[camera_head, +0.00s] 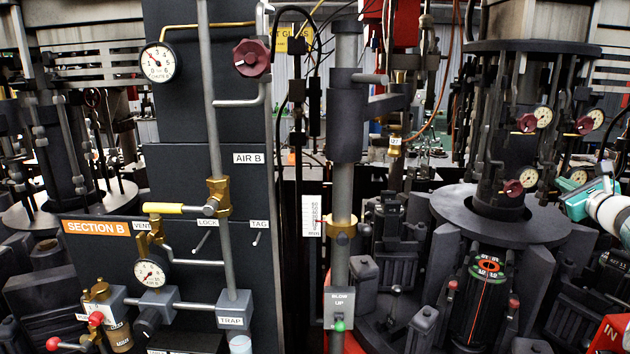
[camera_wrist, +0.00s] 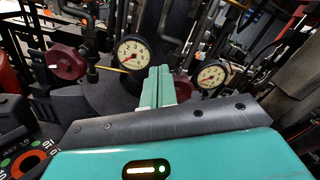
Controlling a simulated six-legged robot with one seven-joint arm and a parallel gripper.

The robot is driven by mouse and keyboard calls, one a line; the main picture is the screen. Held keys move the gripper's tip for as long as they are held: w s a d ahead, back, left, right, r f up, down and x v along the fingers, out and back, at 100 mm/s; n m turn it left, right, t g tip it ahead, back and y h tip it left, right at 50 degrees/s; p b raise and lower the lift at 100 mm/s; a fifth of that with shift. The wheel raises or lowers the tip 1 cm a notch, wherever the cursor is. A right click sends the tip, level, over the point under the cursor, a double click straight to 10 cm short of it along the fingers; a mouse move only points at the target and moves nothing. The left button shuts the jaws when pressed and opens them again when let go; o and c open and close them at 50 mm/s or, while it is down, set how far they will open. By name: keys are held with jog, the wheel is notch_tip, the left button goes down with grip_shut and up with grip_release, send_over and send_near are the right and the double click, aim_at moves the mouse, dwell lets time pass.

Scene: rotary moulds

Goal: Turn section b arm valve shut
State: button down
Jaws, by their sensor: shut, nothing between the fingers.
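The SECTION B panel (camera_head: 160,170) stands left of centre in the head view. On it, a brass valve (camera_head: 218,195) sits on a grey vertical pipe, with a yellow lever (camera_head: 163,207) pointing left, crosswise to the pipe. A dark red handwheel (camera_head: 251,58) is higher up, above the AIR B label. No label in view reads "arm". My gripper (camera_wrist: 157,86) shows in the wrist view with its teal fingers together, holding nothing. A dark red knob (camera_wrist: 182,85) shows just beyond the fingers at right, and contact cannot be told. Another dark red knob (camera_wrist: 66,62) is at left.
In the wrist view, two white gauges (camera_wrist: 133,52) (camera_wrist: 212,73) flank the fingertips. In the head view, my teal and white arm enters at the right edge, near a dark round mould table (camera_head: 460,210). A BLOW UP pipe (camera_head: 343,110) stands between it and the panel.

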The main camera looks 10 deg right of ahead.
jog(key=shift+s+d+f, duration=0.1)
jog(key=shift+d+f, duration=0.1)
jog(key=shift+d, duration=0.05)
dwell(0.6)
jog(key=shift+d+r, duration=0.2)
jog(key=shift+d, duration=0.05)
jog(key=shift+s+d+r, duration=0.15)
jog(key=shift+d+r, duration=0.05)
jog(key=shift+d, duration=0.2)
jog(key=shift+d+r, duration=0.15)
jog(key=shift+d, duration=0.05)
jog(key=shift+s+d, duration=0.15)
jog(key=shift+d, duration=0.3)
dwell(0.4)
